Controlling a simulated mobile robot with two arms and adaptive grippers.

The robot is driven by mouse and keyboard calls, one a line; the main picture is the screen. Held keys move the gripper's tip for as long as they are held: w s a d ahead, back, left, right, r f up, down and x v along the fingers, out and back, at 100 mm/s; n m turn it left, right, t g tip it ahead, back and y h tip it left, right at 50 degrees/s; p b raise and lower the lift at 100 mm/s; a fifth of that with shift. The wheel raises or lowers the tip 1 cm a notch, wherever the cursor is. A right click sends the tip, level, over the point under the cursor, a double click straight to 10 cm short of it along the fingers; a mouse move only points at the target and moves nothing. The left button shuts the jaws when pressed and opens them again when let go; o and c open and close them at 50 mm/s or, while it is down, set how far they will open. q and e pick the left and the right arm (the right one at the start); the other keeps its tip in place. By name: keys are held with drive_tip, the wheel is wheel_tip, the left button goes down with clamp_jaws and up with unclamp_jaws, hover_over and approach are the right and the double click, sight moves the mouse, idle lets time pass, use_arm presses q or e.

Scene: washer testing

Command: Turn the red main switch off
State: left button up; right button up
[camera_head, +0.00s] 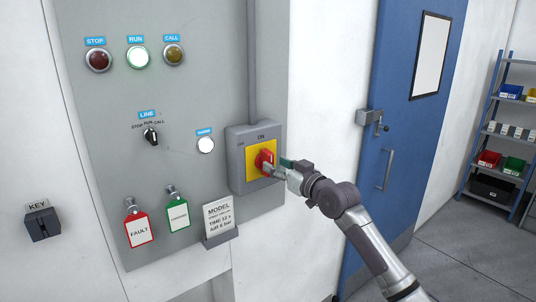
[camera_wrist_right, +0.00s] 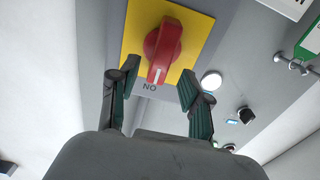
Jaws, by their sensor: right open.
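The red main switch (camera_head: 264,159) is a rotary knob on a yellow plate, on a grey box on the panel. In the right wrist view the knob (camera_wrist_right: 163,47) shows large, and its white mark points to the lettering ON, seen upside down. My right gripper (camera_head: 277,171) is in front of the knob at its lower right. In the wrist view the open fingers (camera_wrist_right: 153,86) are apart, on either side of the knob's marked end; whether they touch it I cannot tell. My left gripper is not in view.
The panel (camera_head: 105,190) also carries a lit white RUN lamp (camera_head: 137,57), a black LINE selector (camera_head: 151,137), a white button (camera_head: 206,145) and red FAULT (camera_head: 138,230) and green (camera_head: 178,211) tags. A blue door (camera_head: 400,130) stands right.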

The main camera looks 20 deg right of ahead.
sight(271, 162)
drive_tip(key=shift+p+x, duration=0.5)
drive_tip(key=shift+x, duration=1.9)
drive_tip(key=shift+f, duration=0.1)
clamp_jaws()
